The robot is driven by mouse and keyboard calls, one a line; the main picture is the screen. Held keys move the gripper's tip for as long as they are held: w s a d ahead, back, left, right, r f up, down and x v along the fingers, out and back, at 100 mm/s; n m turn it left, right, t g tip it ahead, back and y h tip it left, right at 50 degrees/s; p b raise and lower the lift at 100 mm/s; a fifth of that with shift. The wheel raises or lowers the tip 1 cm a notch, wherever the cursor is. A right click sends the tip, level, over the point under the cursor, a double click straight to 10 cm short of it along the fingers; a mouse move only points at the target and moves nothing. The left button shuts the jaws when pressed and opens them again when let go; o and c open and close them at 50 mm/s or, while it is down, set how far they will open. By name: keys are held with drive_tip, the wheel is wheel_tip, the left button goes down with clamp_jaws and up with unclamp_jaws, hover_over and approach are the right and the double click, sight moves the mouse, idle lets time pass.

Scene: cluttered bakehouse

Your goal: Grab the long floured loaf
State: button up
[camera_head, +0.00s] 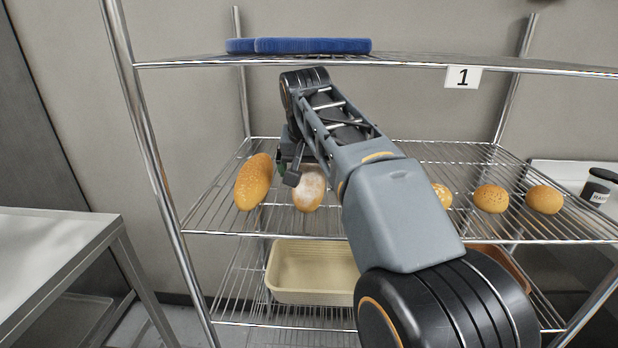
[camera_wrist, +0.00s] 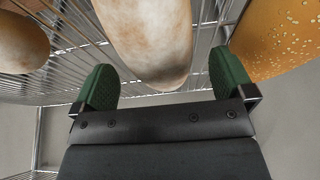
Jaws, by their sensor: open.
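The long floured loaf (camera_head: 309,188) lies on the middle wire shelf, pale and dusted white, partly hidden by my arm in the head view. In the wrist view the floured loaf (camera_wrist: 150,35) runs from the top edge down to just between my fingers. My gripper (camera_wrist: 160,88) is open, with one green fingertip to each side of the loaf's near end. I cannot tell whether either finger touches it. In the head view my gripper (camera_head: 291,172) is mostly hidden behind the arm, just above the loaf.
A seeded golden loaf (camera_head: 254,182) lies close on the left; it shows at right in the wrist view (camera_wrist: 280,40). Round rolls (camera_head: 491,198) (camera_head: 543,200) sit to the right. The upper shelf (camera_head: 420,64) holds blue items (camera_head: 312,45). A cream bin (camera_head: 312,272) stands below.

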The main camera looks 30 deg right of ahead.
sight(309, 167)
drive_tip(key=shift+b+x, duration=0.4)
drive_tip(key=shift+x, duration=1.2)
drive_tip(key=shift+w+d+r, duration=0.1)
drive_tip(key=shift+w, duration=0.05)
drive_tip(key=c, duration=0.7)
drive_tip(key=shift+c, duration=0.2)
drive_tip(key=shift+r, duration=0.15)
